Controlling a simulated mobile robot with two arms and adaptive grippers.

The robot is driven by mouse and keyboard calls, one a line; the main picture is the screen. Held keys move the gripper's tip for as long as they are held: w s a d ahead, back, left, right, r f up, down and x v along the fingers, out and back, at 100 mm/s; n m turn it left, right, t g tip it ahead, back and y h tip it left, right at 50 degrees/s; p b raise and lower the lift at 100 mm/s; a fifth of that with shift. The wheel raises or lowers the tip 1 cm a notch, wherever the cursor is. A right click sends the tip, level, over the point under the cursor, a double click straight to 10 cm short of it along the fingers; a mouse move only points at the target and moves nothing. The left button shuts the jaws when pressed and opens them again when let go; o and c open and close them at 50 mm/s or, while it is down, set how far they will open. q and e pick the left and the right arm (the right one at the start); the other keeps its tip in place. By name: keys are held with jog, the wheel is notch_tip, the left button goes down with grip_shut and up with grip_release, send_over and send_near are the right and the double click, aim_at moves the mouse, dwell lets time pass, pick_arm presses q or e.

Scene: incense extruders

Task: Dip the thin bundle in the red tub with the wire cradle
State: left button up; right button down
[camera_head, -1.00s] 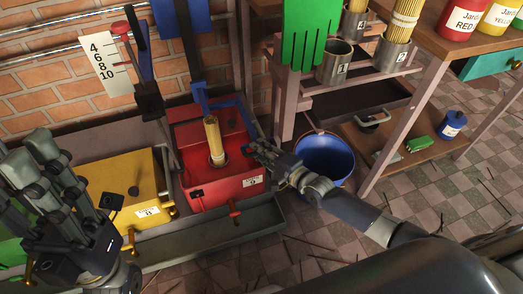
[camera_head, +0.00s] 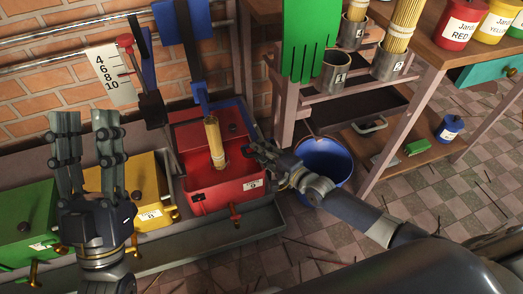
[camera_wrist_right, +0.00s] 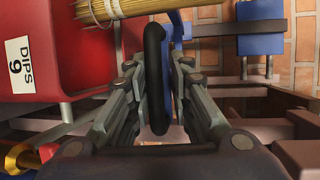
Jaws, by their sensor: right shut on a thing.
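The thin tan bundle (camera_head: 215,140) stands nearly upright, slightly tilted, with its lower end inside the red tub (camera_head: 222,188). Its end also shows at the top of the right wrist view (camera_wrist_right: 115,9), beside the red tub's wall (camera_wrist_right: 75,60). A blue bracket (camera_head: 202,97) of the wire cradle hangs above the tub, and a blue arm runs down toward my right gripper. My right gripper (camera_head: 258,150) is shut on a dark handle (camera_wrist_right: 156,75) at the tub's right side. My left gripper (camera_head: 88,125) is raised at the left, fingers parted and empty, in front of the yellow tub.
The yellow tub (camera_head: 148,195) and green tub (camera_head: 22,230) stand left of the red one in a grey trough (camera_head: 215,225). A numbered gauge card (camera_head: 108,75) hangs at the wall. A blue bucket (camera_head: 335,160) and shelves with numbered cans (camera_head: 337,75) are at the right.

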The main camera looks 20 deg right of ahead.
jog(key=shift+s+r+p, duration=0.2)
jog(key=shift+p, duration=0.15)
pick_arm(q)
jog(key=shift+w+d+f+g+y, duration=0.1)
jog(key=shift+w+f+g+y, duration=0.2)
jog(key=shift+w+f+g, duration=0.55)
jog(key=shift+w+d+f+g+y, duration=0.1)
jog(key=shift+w+f+g+y, duration=0.2)
jog(key=shift+w+f+g, duration=0.45)
pick_arm(e)
jog(key=shift+r, duration=0.2)
pick_arm(q)
jog(key=shift+f, duration=0.35)
pick_arm(e)
jog(key=c, duration=1.8)
grip_release()
jog(key=shift+o, duration=1)
jog(key=shift+d+r, duration=0.1)
jog(key=shift+r, duration=0.05)
